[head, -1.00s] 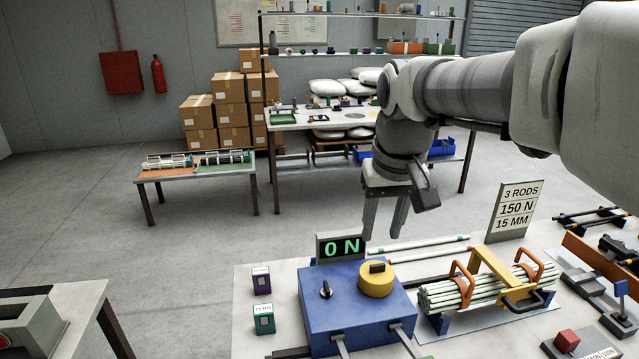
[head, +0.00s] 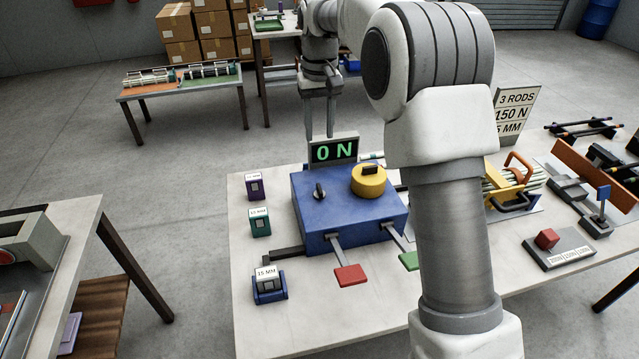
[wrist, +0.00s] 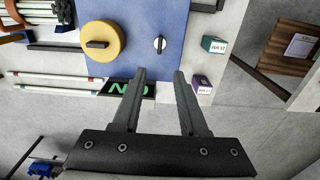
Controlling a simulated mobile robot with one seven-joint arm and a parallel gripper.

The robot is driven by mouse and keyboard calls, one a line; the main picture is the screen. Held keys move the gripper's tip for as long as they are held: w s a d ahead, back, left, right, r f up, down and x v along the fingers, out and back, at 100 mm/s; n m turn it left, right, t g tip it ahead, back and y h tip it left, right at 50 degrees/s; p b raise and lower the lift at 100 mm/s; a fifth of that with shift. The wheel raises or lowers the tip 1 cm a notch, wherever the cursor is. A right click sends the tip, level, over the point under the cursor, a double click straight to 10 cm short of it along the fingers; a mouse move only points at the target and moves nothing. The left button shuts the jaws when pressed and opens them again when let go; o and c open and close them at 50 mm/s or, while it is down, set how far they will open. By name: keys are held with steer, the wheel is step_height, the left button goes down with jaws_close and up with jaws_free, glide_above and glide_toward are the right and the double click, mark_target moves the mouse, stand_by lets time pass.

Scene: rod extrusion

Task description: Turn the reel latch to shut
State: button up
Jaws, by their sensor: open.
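No part is labelled as the reel latch, so I cannot tell for sure which it is. A blue box (head: 322,218) on the table carries a small dark knob (head: 319,190) and a round yellow dial (head: 368,186) with a black bar on top. In the wrist view the small knob (wrist: 160,44) has a pale face and the yellow dial (wrist: 100,58) lies to its left. My gripper (head: 320,138) points down near the "0 N" display (head: 335,152) at the box's back edge. Its fingers (wrist: 160,74) are apart and empty, short of the small knob in the wrist view.
A red paddle (head: 350,275) and a green paddle (head: 408,261) stick out from the box's front. Purple (head: 255,186) and teal (head: 260,222) blocks stand left of it. A caged rod bundle (head: 512,185) lies to the right, partly behind my arm. A sign (head: 518,108) stands behind.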

mark_target(319, 188)
step_height(319, 188, down, 16)
steer(key=shift+f+b, duration=0.15)
steer(key=shift+b, duration=0.65)
jaws_close()
